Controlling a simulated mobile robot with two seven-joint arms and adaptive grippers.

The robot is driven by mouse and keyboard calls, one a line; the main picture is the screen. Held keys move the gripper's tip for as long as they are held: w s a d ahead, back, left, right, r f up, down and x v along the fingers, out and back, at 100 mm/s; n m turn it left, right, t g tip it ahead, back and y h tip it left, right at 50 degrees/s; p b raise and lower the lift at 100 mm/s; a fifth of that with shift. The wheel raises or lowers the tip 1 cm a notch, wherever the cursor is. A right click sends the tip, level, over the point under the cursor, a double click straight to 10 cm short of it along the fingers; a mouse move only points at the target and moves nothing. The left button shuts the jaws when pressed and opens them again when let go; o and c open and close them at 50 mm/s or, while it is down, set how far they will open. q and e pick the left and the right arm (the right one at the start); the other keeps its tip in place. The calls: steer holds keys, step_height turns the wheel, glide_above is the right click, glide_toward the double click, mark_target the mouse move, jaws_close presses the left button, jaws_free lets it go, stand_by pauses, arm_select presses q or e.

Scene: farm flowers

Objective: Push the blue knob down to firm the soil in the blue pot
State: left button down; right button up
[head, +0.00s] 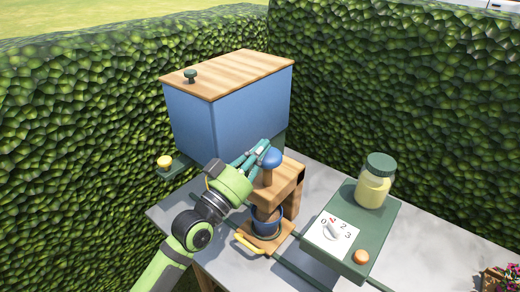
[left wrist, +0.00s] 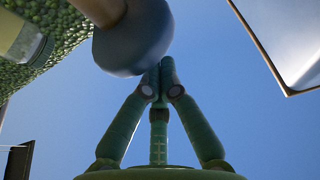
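The blue knob (head: 271,158) tops a wooden stem on a wooden press frame (head: 290,185). The blue pot (head: 267,220) stands beneath on a wooden base with a yellow handle (head: 248,243); its soil is hard to make out. My left gripper (head: 262,150) reaches in from the left, its fingertips beside the knob near its upper left. In the left wrist view, the fingertips (left wrist: 159,72) meet with nothing between them, and the knob (left wrist: 135,40) is right at the tips; I cannot tell whether they touch. My right gripper is not in view.
A large blue bin (head: 225,115) with a wooden lid stands behind the press. To the right, a green unit with a dial (head: 333,232) carries a jar (head: 374,182). A grey table (head: 415,245) holds these; hedges stand behind. Some table is free at the right.

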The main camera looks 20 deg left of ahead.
mark_target(267, 182)
arm_select(q)
steer(key=shift+f, duration=0.3)
step_height(267, 182, down, 5)
steer(key=b, duration=0.3)
steer(key=shift+f+b, duration=0.2)
steer(key=shift+b, duration=0.2)
